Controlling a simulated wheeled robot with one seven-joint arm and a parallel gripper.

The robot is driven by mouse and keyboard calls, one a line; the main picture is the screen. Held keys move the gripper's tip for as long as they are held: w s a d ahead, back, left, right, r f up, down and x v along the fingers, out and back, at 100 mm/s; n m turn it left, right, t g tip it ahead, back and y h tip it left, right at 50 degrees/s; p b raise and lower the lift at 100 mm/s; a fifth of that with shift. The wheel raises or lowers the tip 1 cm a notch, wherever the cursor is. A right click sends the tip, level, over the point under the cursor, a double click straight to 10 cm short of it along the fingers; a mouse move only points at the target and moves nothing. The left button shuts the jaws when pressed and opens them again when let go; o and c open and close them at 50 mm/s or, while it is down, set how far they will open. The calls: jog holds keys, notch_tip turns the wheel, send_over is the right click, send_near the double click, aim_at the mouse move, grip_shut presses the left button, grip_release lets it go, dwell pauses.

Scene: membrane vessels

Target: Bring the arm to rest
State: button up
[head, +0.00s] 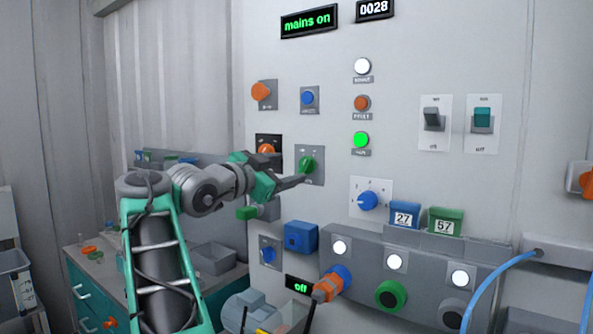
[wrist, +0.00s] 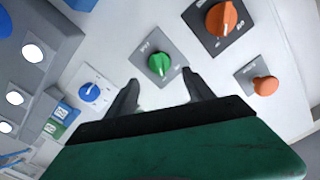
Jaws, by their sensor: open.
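My arm (head: 205,190) is stretched out from the lower left toward the wall panel (head: 400,60) in the head view. My gripper (head: 300,180) is just in front of the green knob (head: 307,165). In the wrist view my gripper (wrist: 163,95) has its two dark fingers spread apart with nothing between them. The green knob (wrist: 158,63) lies beyond the fingertips, and I see a gap to it there. Whether a finger touches the panel is hard to tell.
An orange knob (wrist: 221,18) and a blue knob (wrist: 89,92) flank the green one. Below the arm are a blue box (head: 301,237), an orange plug (head: 328,287) and a sloped console (head: 420,262). A bench (head: 85,262) with teal drawers stands at lower left.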

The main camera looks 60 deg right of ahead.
jog(key=shift+a, duration=0.4)
